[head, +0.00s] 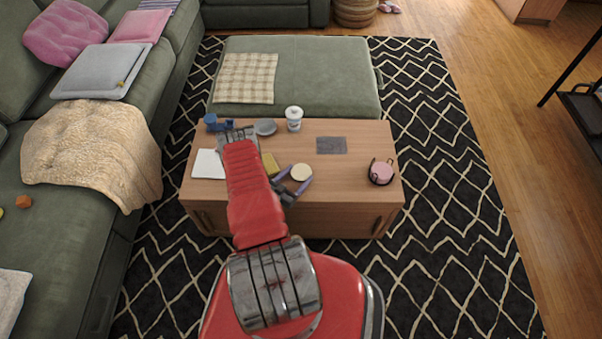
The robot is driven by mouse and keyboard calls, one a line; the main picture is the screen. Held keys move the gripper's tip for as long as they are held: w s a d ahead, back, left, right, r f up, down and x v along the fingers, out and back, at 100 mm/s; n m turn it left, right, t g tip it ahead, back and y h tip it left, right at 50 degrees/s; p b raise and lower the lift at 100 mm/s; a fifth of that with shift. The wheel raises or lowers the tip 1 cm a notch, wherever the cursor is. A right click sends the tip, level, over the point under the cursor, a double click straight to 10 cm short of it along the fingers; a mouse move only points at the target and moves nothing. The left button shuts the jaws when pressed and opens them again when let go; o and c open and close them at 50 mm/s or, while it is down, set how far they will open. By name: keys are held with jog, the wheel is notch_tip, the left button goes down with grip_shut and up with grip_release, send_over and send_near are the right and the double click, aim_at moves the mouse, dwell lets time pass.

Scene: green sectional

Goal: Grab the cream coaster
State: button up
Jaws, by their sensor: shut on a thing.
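The cream coaster (301,172) is a small round pale disc near the middle of the wooden coffee table (340,185).
An olive-yellow item (270,164) lies left of the coaster. A white square (208,164), blue object (217,123), grey dish (265,127), white cup (294,120), grey mat (331,145) and pink round item (382,172) are also on the table. The front right tabletop is clear.

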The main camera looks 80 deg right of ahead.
aim_at(297, 176)
jog(key=shift+c, duration=1)
notch_tip(297, 176, up, 10)
dwell(0.6)
